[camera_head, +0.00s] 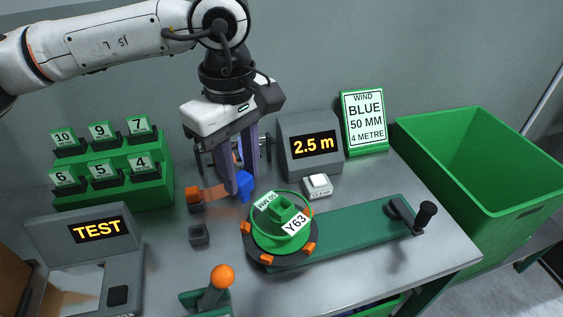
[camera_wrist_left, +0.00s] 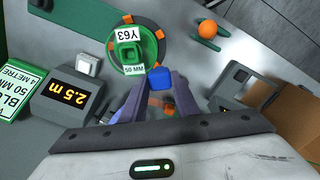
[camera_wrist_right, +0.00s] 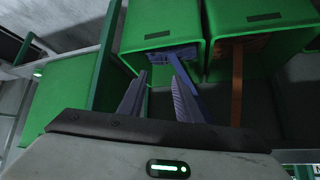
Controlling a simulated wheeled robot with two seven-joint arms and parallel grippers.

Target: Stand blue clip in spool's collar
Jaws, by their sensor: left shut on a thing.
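The blue clip (camera_head: 245,188) is held between the fingertips of my left gripper (camera_head: 240,190), above the table and just behind and left of the spool. It also shows in the left wrist view (camera_wrist_left: 161,78). The green spool (camera_head: 282,236) sits on a dark round base on the green winder, with a square collar (camera_head: 283,209) at its middle and labels "Y63" and "50 MM". The clip is apart from the collar. My right gripper (camera_wrist_right: 158,80) is open in front of green bins under the table; no held thing shows between its fingers.
A display reading "2.5 m" (camera_head: 310,147) and a CLEAR button (camera_head: 318,187) stand behind the spool. A crank (camera_head: 415,215) is at the right. An orange-knobbed lever (camera_head: 221,277) stands in front. A large green bin (camera_head: 490,165) is at right, a numbered rack (camera_head: 112,172) at left.

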